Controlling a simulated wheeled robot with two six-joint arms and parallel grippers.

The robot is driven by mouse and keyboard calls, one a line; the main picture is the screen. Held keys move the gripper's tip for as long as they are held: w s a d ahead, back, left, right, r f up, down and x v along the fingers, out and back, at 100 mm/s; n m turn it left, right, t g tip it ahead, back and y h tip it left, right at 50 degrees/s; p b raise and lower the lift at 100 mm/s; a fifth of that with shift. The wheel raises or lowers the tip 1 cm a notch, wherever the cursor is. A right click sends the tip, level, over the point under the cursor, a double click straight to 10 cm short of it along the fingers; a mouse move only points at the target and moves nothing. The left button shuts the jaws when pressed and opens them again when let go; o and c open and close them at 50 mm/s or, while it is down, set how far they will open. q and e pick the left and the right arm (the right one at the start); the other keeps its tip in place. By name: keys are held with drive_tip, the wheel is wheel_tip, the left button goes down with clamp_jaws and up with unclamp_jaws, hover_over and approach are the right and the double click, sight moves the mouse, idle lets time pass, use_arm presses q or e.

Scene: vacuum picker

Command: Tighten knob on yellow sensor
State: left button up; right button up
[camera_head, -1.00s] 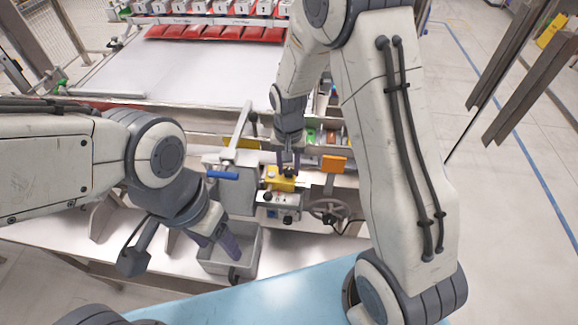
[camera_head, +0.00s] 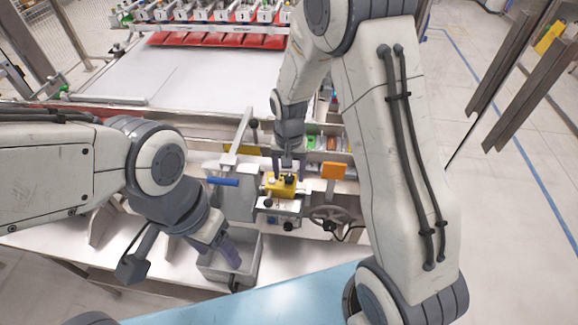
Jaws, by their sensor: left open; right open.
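The yellow sensor (camera_head: 279,187) sits on a grey metal fixture (camera_head: 283,210) in the middle of the view. A small dark knob (camera_head: 290,179) shows on its top right. My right gripper (camera_head: 288,170) points down just above and behind the sensor, close to the knob. It is open, and I cannot tell whether its fingers touch the knob. My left gripper (camera_head: 229,250) is open and empty, pointing down over the grey bin at the lower left of the fixture.
The grey bin (camera_head: 215,270) stands left of the fixture. A lever with a blue handle (camera_head: 223,181) and an orange block (camera_head: 333,171) flank the sensor. A black handwheel (camera_head: 330,217) is at right. Small parts bins (camera_head: 330,143) and a white table (camera_head: 200,75) lie behind.

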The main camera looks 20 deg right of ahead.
sight(289, 177)
wheel_tip(289, 177, up, 10)
drive_tip(key=b, duration=0.2)
drive_tip(key=shift+r, duration=0.15)
idle(0.4)
